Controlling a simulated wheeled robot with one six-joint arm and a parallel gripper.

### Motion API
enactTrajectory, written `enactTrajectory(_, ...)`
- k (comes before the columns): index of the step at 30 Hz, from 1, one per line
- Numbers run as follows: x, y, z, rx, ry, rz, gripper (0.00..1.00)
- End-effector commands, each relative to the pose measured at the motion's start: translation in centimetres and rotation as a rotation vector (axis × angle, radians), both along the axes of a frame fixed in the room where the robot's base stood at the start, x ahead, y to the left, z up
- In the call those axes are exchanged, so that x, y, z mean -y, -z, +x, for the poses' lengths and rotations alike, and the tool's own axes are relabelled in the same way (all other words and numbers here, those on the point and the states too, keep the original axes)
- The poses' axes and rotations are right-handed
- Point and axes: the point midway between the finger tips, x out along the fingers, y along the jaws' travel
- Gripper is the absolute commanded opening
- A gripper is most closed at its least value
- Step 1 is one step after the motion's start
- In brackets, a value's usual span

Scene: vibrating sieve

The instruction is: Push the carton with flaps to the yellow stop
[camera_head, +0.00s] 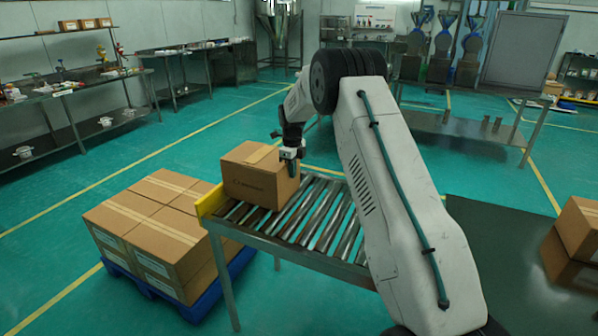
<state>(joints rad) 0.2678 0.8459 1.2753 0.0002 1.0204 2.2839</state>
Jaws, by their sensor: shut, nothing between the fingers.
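A brown carton (257,180) sits upright on the metal roller table (310,262) at its left end. Its top looks closed, with a tape line; I cannot make out raised flaps. The yellow stop (211,199) stands along the left end of the rollers, right beside the carton. I cannot tell whether the two touch. My gripper (293,170) is shut and empty at the carton's right side, close against it. Its fingertips are small and partly dark, and contact is hard to judge.
Stacked cartons (160,212) stand on a blue pallet (150,285) left of the rollers. More cartons (577,240) are on a dark surface (490,260) at the right. Steel benches (60,100) line the left wall. The rollers right of my gripper are clear.

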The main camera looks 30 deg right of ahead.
Motion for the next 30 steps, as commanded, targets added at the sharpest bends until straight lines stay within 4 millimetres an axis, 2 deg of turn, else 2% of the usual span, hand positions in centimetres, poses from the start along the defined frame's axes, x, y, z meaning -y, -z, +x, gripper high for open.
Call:
enactTrajectory(9,0.2,0.0,-0.3,0.0,-0.001,0.0,0.0)
enactTrajectory(16,2.0,-0.1,-2.5,0.0,-0.003,0.0,0.0)
enactTrajectory(18,1.7,-2.3,-2.1,0.005,-0.006,-0.002,0.0)
enactTrajectory(24,2.3,-6.7,-2.3,0.003,0.001,-0.001,0.0)
enactTrajectory(30,2.3,-9.3,-2.3,0.001,0.0,-0.001,0.0)
